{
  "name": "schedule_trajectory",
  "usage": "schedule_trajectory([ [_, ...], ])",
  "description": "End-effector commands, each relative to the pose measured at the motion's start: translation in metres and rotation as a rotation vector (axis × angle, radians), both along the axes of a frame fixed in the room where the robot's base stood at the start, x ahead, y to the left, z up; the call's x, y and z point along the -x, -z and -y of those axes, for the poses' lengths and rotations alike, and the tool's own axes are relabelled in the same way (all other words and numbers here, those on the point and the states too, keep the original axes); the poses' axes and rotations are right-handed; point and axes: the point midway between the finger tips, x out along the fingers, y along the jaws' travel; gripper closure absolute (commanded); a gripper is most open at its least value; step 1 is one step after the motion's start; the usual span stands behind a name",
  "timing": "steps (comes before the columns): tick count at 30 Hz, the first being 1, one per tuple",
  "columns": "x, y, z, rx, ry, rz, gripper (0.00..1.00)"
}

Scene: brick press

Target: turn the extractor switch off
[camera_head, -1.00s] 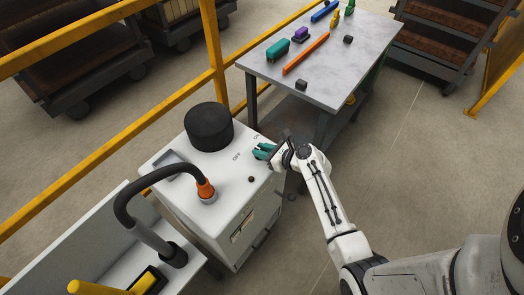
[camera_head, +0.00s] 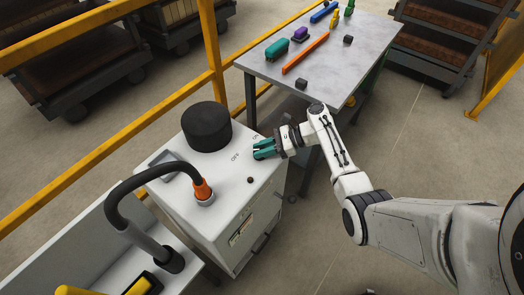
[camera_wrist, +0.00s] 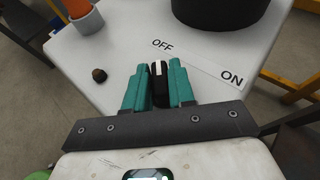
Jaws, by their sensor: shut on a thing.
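The extractor (camera_head: 240,200) is a white box with a black drum on top. Its switch (camera_wrist: 159,82) is a small black knob with a white mark, seen in the wrist view between my teal fingers. The mark points up the picture, towards the OFF label (camera_wrist: 162,45). The ON label (camera_wrist: 232,78) is to the right. My gripper (camera_head: 260,149) is shut on the knob, one finger on each side; it also shows in the wrist view (camera_wrist: 158,70). In the head view the fingers hide the knob.
A dark hose with an orange collar (camera_head: 202,189) rises from the extractor top. A small dark knob (camera_wrist: 99,75) sits left of my fingers. A grey table (camera_head: 340,60) with tools stands behind. A yellow railing (camera_head: 120,135) runs along the left. Floor at right is open.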

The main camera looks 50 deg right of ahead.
Motion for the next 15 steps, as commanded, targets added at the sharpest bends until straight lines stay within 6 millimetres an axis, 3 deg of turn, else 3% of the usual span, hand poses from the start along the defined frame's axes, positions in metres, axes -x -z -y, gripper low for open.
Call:
schedule_trajectory([
  [15, 0.0032, 0.0059, -0.0001, -0.001, -0.047, -0.012, 1.00],
])
